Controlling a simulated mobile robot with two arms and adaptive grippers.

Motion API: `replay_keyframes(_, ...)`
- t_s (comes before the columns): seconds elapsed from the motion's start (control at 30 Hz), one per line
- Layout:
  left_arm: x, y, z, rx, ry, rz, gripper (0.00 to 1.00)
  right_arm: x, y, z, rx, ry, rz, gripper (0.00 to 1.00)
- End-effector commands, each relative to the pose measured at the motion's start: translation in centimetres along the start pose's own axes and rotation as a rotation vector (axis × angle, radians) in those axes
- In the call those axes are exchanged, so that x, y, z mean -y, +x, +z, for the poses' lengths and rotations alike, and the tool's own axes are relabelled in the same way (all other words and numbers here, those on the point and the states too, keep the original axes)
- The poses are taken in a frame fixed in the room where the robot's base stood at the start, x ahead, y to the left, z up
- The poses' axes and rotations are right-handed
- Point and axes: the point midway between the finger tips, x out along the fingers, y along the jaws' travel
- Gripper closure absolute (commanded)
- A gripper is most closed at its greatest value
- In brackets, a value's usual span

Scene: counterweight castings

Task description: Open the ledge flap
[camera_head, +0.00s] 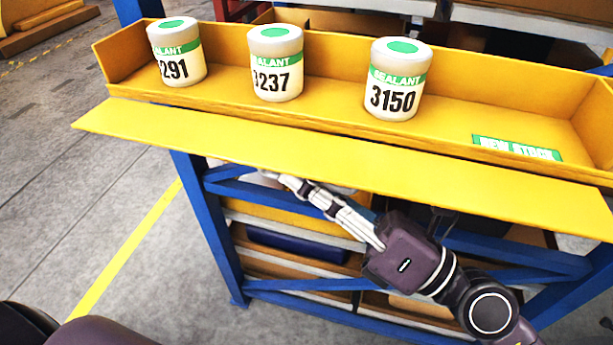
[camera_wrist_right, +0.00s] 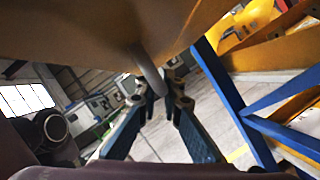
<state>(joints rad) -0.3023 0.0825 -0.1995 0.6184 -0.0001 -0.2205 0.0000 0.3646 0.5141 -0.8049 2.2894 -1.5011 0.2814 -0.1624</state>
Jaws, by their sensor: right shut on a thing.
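The ledge flap (camera_head: 330,155) is a long yellow panel along the front of the yellow ledge tray (camera_head: 470,100). It sticks out towards me, roughly level, below the tray's front lip. My right gripper (camera_head: 275,177) reaches up under the flap, its tips partly hidden by it. In the right wrist view a grey bar-like handle (camera_wrist_right: 148,68) hangs from the flap's underside (camera_wrist_right: 90,25). The right gripper (camera_wrist_right: 157,88) is shut on this handle. My left gripper is not in view.
Three sealant jars stand in the tray: left (camera_head: 177,68), middle (camera_head: 275,75) and right (camera_head: 397,88). A green label (camera_head: 515,148) lies at the tray's right. A blue frame (camera_head: 210,225) and shelves are below. Open grey floor lies at left.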

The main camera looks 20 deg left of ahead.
Motion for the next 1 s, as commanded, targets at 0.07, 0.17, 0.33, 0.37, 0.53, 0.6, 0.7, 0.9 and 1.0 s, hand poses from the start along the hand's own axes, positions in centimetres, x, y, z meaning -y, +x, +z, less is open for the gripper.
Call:
replay_keyframes(0.07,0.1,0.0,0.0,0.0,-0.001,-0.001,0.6,-0.2,0.0,0.3,0.008,-0.002,0.003,1.0)
replay_keyframes(0.17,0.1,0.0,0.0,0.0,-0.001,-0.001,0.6,-0.2,0.0,0.3,0.007,-0.002,0.003,0.83)
replay_keyframes(0.33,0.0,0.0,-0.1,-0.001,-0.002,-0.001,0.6,-0.1,0.0,0.2,0.004,0.0,0.002,0.76)
replay_keyframes(0.37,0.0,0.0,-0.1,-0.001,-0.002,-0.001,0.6,-0.1,0.0,0.2,0.004,0.0,0.002,0.76)
replay_keyframes(0.53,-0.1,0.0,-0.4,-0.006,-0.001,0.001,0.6,-0.1,0.0,0.1,0.002,0.0,0.002,0.76)
replay_keyframes(0.6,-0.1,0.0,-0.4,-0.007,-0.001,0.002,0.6,-0.1,0.0,0.1,0.002,0.001,0.002,0.76)
replay_keyframes(0.7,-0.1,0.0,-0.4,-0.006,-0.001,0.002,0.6,-0.1,-0.1,0.1,0.001,0.001,0.001,0.76)
replay_keyframes(0.9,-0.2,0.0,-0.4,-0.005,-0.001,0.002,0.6,0.1,-1.5,0.0,0.0,0.005,-0.004,0.76)
replay_keyframes(1.0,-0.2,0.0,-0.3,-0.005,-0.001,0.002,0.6,0.1,-2.7,0.0,0.0,0.004,-0.003,0.76)
